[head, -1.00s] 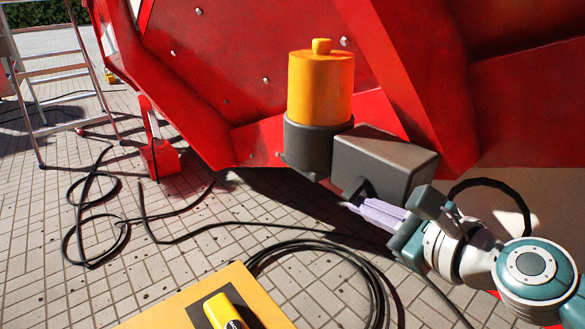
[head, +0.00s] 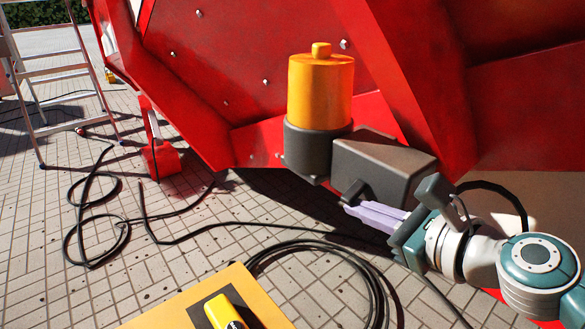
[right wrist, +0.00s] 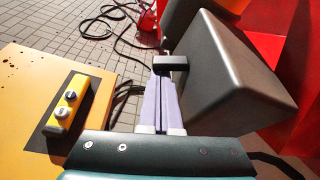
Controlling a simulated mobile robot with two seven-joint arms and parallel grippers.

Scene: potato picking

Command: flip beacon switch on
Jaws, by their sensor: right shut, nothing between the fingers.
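The beacon (head: 320,92) has an orange-yellow cap on a dark grey round base, mounted on the red machine. A grey box (head: 388,165) sits beside it, and the same box (right wrist: 225,75) fills the right of the right wrist view. A small black switch lever (head: 354,192) sticks out low on the box's near side; it also shows in the right wrist view (right wrist: 170,62). My right gripper (head: 348,208) is shut and empty, its pale lilac fingers pointing left just below the lever. In the right wrist view the fingertips (right wrist: 163,73) meet the lever's lower edge, perhaps touching it. My left gripper is not in view.
A yellow control box with buttons (right wrist: 68,106) lies on an orange-yellow surface (head: 165,308) at the front. Black cables (head: 320,248) loop over the paved ground. The red machine (head: 240,60) stands behind, and a ladder (head: 55,70) is at the far left.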

